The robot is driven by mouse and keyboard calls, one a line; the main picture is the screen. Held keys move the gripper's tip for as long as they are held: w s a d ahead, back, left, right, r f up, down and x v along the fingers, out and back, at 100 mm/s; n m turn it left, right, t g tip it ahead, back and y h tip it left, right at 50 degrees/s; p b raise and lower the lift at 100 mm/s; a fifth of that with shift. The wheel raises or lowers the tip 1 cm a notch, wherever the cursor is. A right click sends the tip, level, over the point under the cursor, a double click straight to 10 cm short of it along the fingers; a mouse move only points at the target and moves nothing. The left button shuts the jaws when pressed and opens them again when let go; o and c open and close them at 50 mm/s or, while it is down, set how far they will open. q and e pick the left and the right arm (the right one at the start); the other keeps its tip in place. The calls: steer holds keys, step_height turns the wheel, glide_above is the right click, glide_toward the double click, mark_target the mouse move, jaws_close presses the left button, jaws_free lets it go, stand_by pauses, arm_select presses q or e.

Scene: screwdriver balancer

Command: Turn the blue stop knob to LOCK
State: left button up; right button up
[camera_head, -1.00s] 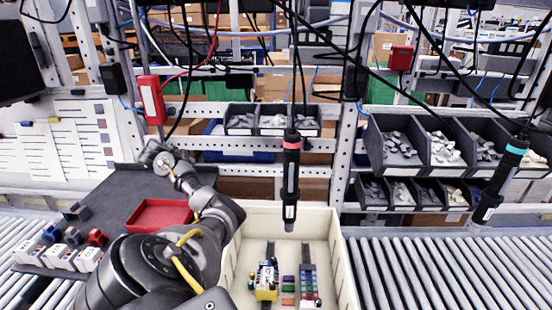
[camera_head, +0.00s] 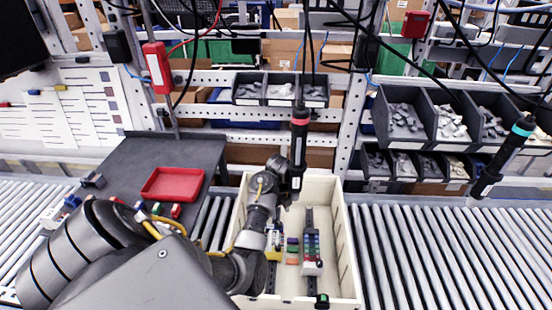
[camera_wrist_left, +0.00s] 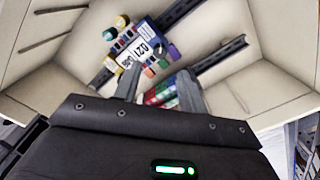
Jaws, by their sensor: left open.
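I cannot make out a blue stop knob or a LOCK mark in either view. A screwdriver with a red band (camera_head: 299,140) hangs over the cream box (camera_head: 340,235). A second screwdriver with a teal band (camera_head: 503,160) hangs tilted at the right. My left arm reaches over the box, and its wrist is close to the lower end of the red-banded screwdriver. In the left wrist view my left gripper (camera_wrist_left: 158,78) is open, with its fingers above the box. Between and beyond the fingers is a labelled module with blue parts (camera_wrist_left: 137,46). My right gripper is not in view.
The box holds rails and small coloured terminal blocks (camera_head: 311,245). A red tray (camera_head: 172,184) lies on the dark table at left. Grey part bins (camera_head: 408,122) stand behind. Cables hang above. The roller conveyor (camera_head: 430,260) at right is clear.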

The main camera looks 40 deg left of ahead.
mark_target(280, 224)
arm_select(q)
steer(key=shift+f+p, duration=0.55)
steer(key=shift+f, duration=3.05)
jaws_close()
